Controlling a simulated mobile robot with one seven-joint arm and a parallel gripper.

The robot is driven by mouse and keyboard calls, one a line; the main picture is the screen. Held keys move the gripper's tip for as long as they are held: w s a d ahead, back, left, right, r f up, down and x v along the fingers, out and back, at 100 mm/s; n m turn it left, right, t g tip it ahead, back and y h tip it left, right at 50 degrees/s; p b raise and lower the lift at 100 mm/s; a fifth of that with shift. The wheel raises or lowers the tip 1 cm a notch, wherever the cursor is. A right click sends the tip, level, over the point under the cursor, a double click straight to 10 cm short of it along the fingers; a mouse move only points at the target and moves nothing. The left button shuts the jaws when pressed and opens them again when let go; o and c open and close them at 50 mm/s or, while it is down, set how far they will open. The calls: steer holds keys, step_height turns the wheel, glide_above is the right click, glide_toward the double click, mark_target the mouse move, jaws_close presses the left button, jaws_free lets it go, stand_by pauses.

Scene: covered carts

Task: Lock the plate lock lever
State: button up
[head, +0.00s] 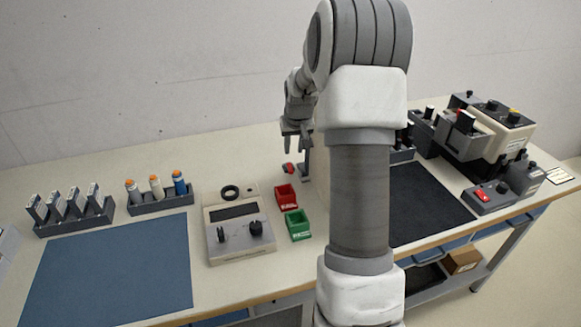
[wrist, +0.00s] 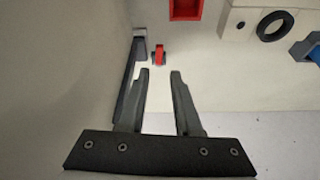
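A small red lever-like part with dark sides (head: 288,168) sits low at the back of the bench, beside a pale upright panel (head: 319,180). I take it for the plate lock lever, but no label is readable. It also shows in the wrist view (wrist: 159,57), just beyond my fingertips and beside a dark grey strip on the pale wall. My gripper (head: 294,146) points down above and behind it in the head view. In the wrist view the two fingers (wrist: 160,72) are apart with nothing between them. The gripper does not appear to touch the red part.
Red (head: 285,196) and green (head: 297,224) bins stand in front of the lever. Left of them is a device with two black knobs (head: 240,238). My arm hides part of the panel and bench. The blue mat (head: 112,270) is clear.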

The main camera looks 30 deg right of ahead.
mark_target(291, 170)
steer(key=x, duration=1.2)
steer(key=shift+f, duration=0.1)
jaws_close()
